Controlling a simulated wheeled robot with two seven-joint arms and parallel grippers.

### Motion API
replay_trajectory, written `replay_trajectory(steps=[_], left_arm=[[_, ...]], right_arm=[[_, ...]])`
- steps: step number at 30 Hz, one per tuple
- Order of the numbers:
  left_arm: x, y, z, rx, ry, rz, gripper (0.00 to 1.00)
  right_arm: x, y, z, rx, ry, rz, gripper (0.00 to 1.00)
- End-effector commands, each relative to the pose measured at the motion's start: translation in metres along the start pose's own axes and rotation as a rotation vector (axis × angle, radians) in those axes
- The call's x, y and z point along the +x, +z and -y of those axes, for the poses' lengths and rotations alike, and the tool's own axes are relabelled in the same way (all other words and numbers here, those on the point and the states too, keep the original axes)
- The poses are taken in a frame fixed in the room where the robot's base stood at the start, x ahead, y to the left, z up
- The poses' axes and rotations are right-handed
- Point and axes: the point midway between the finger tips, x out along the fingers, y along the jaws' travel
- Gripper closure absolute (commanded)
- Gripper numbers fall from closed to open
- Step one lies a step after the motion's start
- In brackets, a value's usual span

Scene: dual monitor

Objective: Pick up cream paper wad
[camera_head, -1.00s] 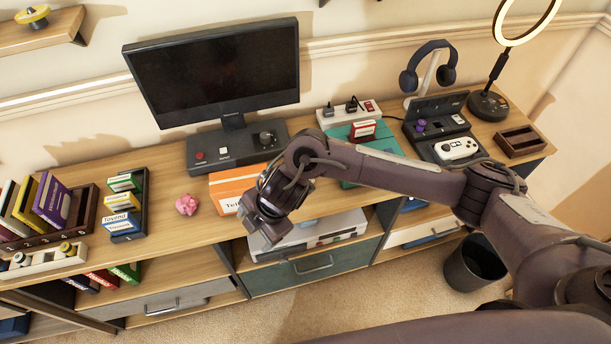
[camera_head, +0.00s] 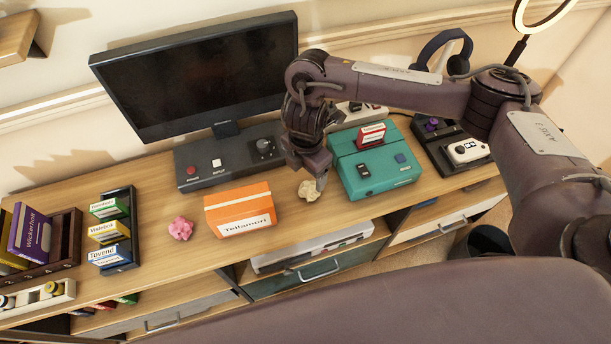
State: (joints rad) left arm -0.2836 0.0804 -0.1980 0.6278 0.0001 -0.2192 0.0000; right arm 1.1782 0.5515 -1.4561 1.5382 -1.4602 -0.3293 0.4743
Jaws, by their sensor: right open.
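The cream paper wad (camera_head: 309,190) lies on the wooden desk top, between the orange box and the teal console. My right gripper (camera_head: 312,178) is directly above and behind it, pointing down, its fingertips close to the wad. The right gripper is open; whether a finger touches the wad cannot be told. My left gripper is not in view.
A pink paper wad (camera_head: 180,228) lies left of the orange box (camera_head: 240,208). The teal console (camera_head: 374,160) with a red cartridge stands just right of the cream wad. The monitor (camera_head: 195,75) and its dark base (camera_head: 228,157) stand behind. Desk front is clear.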

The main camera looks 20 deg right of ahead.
Motion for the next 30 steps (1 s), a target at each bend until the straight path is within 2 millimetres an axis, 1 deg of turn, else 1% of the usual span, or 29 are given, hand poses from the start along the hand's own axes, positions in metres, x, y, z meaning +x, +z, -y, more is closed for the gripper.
replay_trajectory(steps=[1, 3, 8, 12, 15, 18, 22, 25, 26, 30], left_arm=[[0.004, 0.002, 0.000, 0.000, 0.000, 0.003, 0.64], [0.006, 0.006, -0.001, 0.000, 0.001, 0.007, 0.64], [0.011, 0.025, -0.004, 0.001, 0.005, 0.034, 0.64], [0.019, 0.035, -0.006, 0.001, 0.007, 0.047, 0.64], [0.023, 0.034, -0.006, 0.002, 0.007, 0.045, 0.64], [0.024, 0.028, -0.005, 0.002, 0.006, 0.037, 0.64], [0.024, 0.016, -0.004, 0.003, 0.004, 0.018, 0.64], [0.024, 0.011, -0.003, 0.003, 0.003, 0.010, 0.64], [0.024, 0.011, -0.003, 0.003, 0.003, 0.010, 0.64], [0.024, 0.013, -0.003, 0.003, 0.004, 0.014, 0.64]], right_arm=[[0.008, -0.001, 0.001, 0.000, -0.004, -0.003, 0.24], [0.017, -0.001, 0.002, 0.000, -0.004, -0.002, 0.24], [0.034, 0.002, 0.003, 0.002, -0.004, -0.004, 0.24], [0.057, 0.007, 0.007, 0.002, -0.005, -0.004, 0.24], [0.069, 0.007, 0.006, 0.000, -0.003, -0.003, 0.24], [0.075, 0.008, 0.006, -0.001, -0.002, 0.000, 0.24], [0.075, 0.008, 0.005, -0.002, 0.000, 0.000, 0.24], [0.075, 0.008, 0.005, -0.002, 0.000, 0.000, 0.24], [0.075, 0.008, 0.005, -0.002, -0.001, 0.000, 0.27], [0.075, 0.008, 0.005, -0.002, -0.001, 0.000, 0.45]])
